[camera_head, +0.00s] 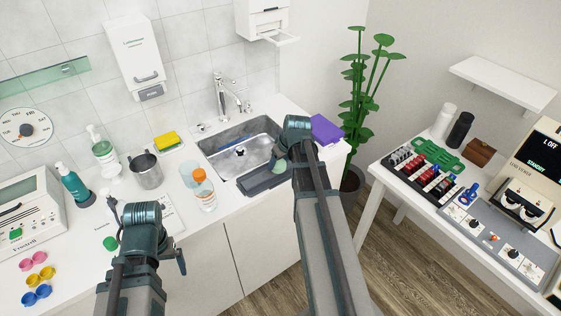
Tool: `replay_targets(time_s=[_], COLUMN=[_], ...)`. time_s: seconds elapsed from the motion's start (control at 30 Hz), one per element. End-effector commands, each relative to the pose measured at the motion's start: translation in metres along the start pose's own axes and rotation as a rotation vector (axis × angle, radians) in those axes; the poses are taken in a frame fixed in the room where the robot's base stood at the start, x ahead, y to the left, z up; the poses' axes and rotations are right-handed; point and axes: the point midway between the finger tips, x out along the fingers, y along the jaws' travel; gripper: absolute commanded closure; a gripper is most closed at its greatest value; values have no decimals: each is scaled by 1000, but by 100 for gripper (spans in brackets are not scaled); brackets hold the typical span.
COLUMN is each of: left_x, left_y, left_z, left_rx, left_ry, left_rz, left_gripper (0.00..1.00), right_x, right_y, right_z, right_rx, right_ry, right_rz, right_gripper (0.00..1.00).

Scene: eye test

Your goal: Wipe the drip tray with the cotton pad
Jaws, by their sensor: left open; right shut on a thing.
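The drip tray (262,183) is a dark grey shallow tray at the front edge of the sink. My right gripper (282,159) is over the tray's right part, largely hidden behind its own wrist. It is shut on a small pale green-grey piece, which looks like the cotton pad (280,167). The pad is at or just above the tray; I cannot tell whether it touches. My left gripper (118,210) is open over the counter at the left, partly hidden by its wrist, and apart from the tray.
The steel sink (238,152) with its tap (228,96) lies behind the tray. An orange-capped bottle (204,190), a steel jug (147,170) and a yellow sponge (166,141) stand left of it. A purple block (326,129) lies right of the sink. A side table (385,187) carries instruments.

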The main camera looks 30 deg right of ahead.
Motion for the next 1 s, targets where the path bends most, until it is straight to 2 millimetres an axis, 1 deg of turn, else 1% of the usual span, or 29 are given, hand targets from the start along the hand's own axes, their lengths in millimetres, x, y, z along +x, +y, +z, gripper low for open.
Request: replay_targets(time_s=[0.03,0.3,0.63,1.0], left_x=[1,2,2,0], left_y=[0,0,0,0], left_z=[0,0,0,0], left_rx=[0,0,0,0], left_ry=[0,0,0,0], left_rz=[0,0,0,0], left_gripper=[4,4,4,4], right_x=[0,2,2,0], right_y=[-8,-31,-39,-68], right_z=[2,2,2,2], right_rx=[-2,-2,-2,-3], right_ry=[-2,-3,-4,-4], right_rz=[-5,-10,-14,-13], right_gripper=[79,79,79,79])
